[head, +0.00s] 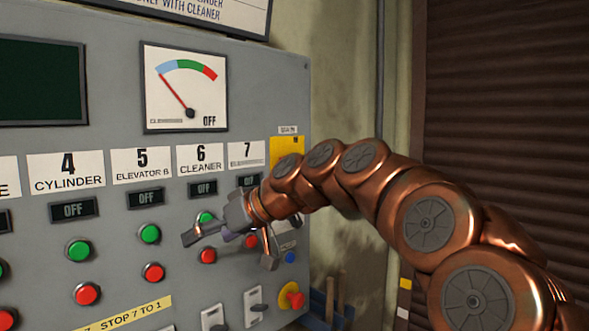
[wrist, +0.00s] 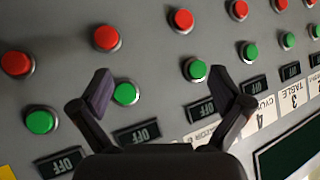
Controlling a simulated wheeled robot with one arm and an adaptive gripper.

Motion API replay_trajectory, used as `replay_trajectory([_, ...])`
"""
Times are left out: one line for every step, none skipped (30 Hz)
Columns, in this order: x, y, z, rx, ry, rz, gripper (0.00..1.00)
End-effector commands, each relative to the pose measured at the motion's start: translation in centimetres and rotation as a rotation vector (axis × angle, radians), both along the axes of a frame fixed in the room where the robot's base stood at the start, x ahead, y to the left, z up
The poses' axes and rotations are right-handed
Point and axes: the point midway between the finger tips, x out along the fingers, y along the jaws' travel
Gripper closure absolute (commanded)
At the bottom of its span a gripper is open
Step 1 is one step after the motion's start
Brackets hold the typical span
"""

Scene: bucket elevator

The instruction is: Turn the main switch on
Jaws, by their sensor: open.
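My gripper (head: 229,250) is open and empty in front of the panel, left of and above the knob, near the columns marked 6 and 7. In the wrist view my gripper (wrist: 160,80) has its fingers spread before the buttons, and the knob is not visible there. A gauge (head: 186,88) on the panel is marked OFF.
Several green buttons (head: 78,250) and red buttons (head: 87,294) line the panel, with displays reading OFF (head: 74,208). Two small levers (head: 254,306) stand left of the knob. My arm partly covers a yellow plate (head: 286,147). A brown shutter (head: 505,110) is at right.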

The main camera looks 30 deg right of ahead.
Motion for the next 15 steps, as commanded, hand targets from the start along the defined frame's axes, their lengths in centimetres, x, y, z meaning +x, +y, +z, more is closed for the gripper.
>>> replay_trajectory([1.6,-2.3,1.1,0.016,-0.067,-0.024,0.00])
replay_trajectory([2.4,-3.6,2.0,0.025,-0.107,-0.036,0.00])
replay_trajectory([3.2,-5.5,3.3,0.034,-0.161,-0.055,0.00])
replay_trajectory([3.8,-7.1,4.2,0.038,-0.203,-0.073,0.00])
replay_trajectory([4.4,-8.6,4.9,0.040,-0.240,-0.089,0.00])
replay_trajectory([5.0,-10.9,6.0,0.044,-0.293,-0.116,0.00])
replay_trajectory([5.3,-12.5,6.7,0.044,-0.332,-0.136,0.00])
replay_trajectory([5.6,-14.1,7.4,0.041,-0.367,-0.155,0.00])
replay_trajectory([5.8,-16.2,8.3,0.038,-0.414,-0.182,0.00])
replay_trajectory([6.0,-17.8,8.7,0.035,-0.443,-0.202,0.00])
replay_trajectory([6.0,-19.2,9.1,0.030,-0.470,-0.219,0.00])
replay_trajectory([6.0,-21.0,9.8,0.022,-0.505,-0.243,0.00])
replay_trajectory([5.9,-22.2,10.2,0.016,-0.530,-0.261,0.00])
replay_trajectory([5.8,-23.4,10.5,0.010,-0.550,-0.277,0.00])
replay_trajectory([5.7,-24.7,10.8,0.004,-0.575,-0.295,0.00])
